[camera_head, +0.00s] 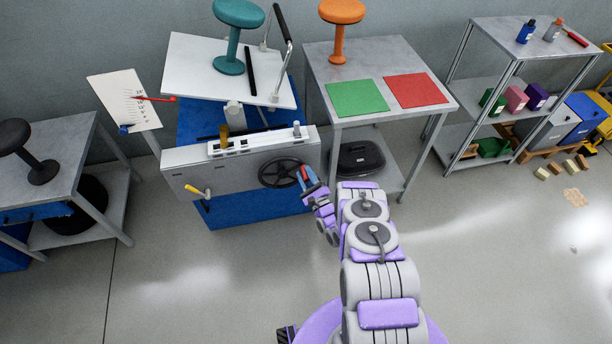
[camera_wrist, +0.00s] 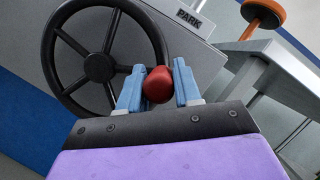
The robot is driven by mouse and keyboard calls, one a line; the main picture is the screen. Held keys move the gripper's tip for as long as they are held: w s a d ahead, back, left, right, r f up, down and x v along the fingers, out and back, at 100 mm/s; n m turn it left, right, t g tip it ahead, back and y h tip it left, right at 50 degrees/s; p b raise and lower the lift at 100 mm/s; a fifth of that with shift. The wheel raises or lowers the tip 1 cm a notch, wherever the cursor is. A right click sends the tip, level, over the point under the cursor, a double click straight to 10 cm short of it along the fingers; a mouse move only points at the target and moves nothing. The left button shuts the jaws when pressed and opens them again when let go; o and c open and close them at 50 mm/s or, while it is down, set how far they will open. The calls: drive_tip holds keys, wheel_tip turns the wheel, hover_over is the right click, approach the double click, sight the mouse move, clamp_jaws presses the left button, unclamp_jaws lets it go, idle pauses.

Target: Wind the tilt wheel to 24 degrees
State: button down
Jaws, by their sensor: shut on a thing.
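The tilt wheel is a black spoked handwheel (camera_head: 279,172) on the front of a grey machine panel. It also shows large in the wrist view (camera_wrist: 98,66). A red knob (camera_wrist: 157,84) sits at the wheel's right rim. My gripper (camera_head: 307,176) is at the right side of the wheel, and in the wrist view its blue fingers (camera_wrist: 158,86) are on either side of the knob, shut on it. A white tilting plate (camera_head: 205,75) carries a teal stool (camera_head: 237,35). A white scale board (camera_head: 124,100) with a red pointer (camera_head: 152,98) stands left; its marks are too small to read.
A table (camera_head: 385,62) with green and red mats and an orange stool (camera_head: 341,27) stands right. The floor in front is clear.

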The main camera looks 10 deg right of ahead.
drive_tip(key=c, duration=0.9)
unclamp_jaws()
drive_tip(key=shift+o, duration=0.2)
